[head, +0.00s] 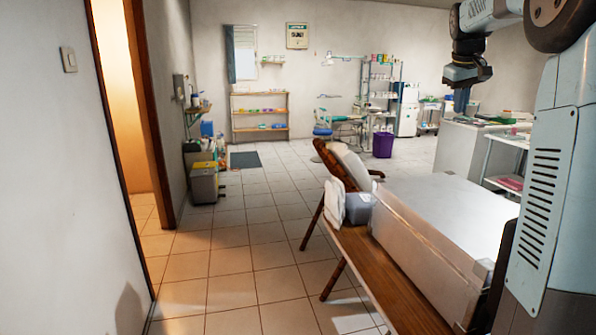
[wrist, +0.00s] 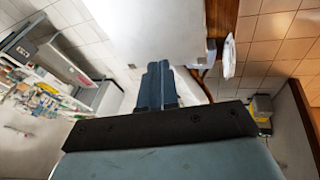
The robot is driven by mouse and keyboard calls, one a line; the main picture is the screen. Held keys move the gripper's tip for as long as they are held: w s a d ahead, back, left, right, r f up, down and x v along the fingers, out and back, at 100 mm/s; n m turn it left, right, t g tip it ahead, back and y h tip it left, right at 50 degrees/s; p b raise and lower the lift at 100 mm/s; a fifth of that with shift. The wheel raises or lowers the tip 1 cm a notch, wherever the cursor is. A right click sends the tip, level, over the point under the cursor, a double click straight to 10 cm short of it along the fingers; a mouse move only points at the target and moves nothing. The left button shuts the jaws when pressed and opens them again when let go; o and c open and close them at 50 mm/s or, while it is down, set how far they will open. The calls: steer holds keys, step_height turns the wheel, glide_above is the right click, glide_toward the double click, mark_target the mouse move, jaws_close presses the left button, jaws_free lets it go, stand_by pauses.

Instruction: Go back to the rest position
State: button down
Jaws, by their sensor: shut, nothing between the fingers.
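My gripper (head: 462,101) hangs from my arm at the upper right of the head view, pointing down. In the wrist view my gripper (wrist: 160,70) shows its two fingers side by side and touching, with nothing between them. It is shut and empty. In the head view it appears above the white counter and apart from it. My arm folds down from the top right corner beside my body.
A wooden bench (head: 392,287) with a large white-topped metal case (head: 428,240) stands close in front, right of centre. A grey box (head: 360,208) sits at its far end. A white counter (head: 468,148) stands behind. A purple bin (head: 383,145) is further back. Tiled floor (head: 235,240) is free at left.

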steer(key=s+a+f+t+y, duration=0.1)
steer(key=s+a+f, duration=0.1)
steer(key=s+a, duration=0.55)
steer(key=s+a+f, duration=0.2)
steer(key=s+a, duration=0.3)
steer(key=s, duration=0.5)
steer(key=s+a+f, duration=0.3)
steer(key=s+f, duration=0.3)
steer(key=s, duration=0.3)
steer(key=s+a+f+m+t+y, duration=0.1)
steer(key=s+a+f, duration=0.3)
steer(key=s+f, duration=0.2)
steer(key=s, duration=0.2)
steer(key=shift+s+m, duration=0.3)
steer(key=shift+s, duration=0.1)
steer(key=shift+a+f, duration=0.1)
steer(key=shift+a, duration=0.05)
